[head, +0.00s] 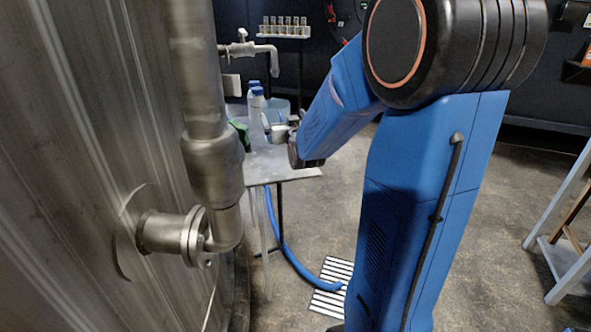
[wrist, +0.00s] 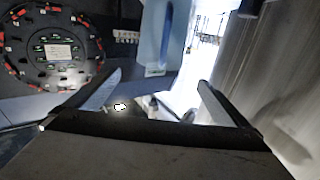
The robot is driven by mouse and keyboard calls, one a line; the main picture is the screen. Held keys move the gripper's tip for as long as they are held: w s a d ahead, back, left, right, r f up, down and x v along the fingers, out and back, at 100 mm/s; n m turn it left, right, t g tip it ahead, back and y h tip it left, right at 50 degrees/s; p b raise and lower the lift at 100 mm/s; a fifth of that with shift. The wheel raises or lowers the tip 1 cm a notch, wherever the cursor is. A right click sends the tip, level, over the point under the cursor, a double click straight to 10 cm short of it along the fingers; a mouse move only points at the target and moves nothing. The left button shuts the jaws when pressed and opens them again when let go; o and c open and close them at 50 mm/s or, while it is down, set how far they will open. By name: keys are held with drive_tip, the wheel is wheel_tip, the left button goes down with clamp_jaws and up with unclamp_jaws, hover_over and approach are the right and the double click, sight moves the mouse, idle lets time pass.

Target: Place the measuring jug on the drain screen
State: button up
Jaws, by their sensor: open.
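In the head view, a small metal table (head: 262,172) stands left of my arm. A white cup-like vessel (head: 279,134), which may be the measuring jug, is on it at my arm's end, partly hidden. A slatted black-and-white grate (head: 331,287), which may be the drain screen, lies on the floor below and right of the table. My gripper (wrist: 158,95) shows in the wrist view with its two fingers apart and nothing clearly between them. In the head view, the dark end of my arm is over the table's right part; its fingers cannot be made out.
Bottles with blue caps (head: 257,107) and a green object (head: 240,132) are on the table. A blue hose (head: 285,248) runs from the table to the grate. A big metal tank (head: 80,150) with pipes fills the left. A ladder-like frame (head: 565,250) stands right.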

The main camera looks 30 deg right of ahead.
drive_tip(key=s+a+f+n+g+y, duration=0.1)
drive_tip(key=s+a+f+g+y, duration=0.15)
drive_tip(key=s+a, duration=0.45)
drive_tip(key=s+a+f+n+g+y, duration=0.1)
drive_tip(key=s+a+g, duration=0.35)
drive_tip(key=s, duration=0.45)
drive_tip(key=s+a+f+g, duration=0.1)
drive_tip(key=s+a, duration=0.1)
drive_tip(key=s, duration=0.6)
drive_tip(key=s+a+f+n+g+y, duration=0.1)
drive_tip(key=s+a+f+g, duration=0.1)
drive_tip(key=s, duration=0.6)
drive_tip(key=s+a+f+g, duration=0.2)
drive_tip(key=s, duration=0.6)
drive_tip(key=shift+s+a+y, duration=0.3)
drive_tip(key=shift+y, duration=0.05)
drive_tip(key=shift+f, duration=0.1)
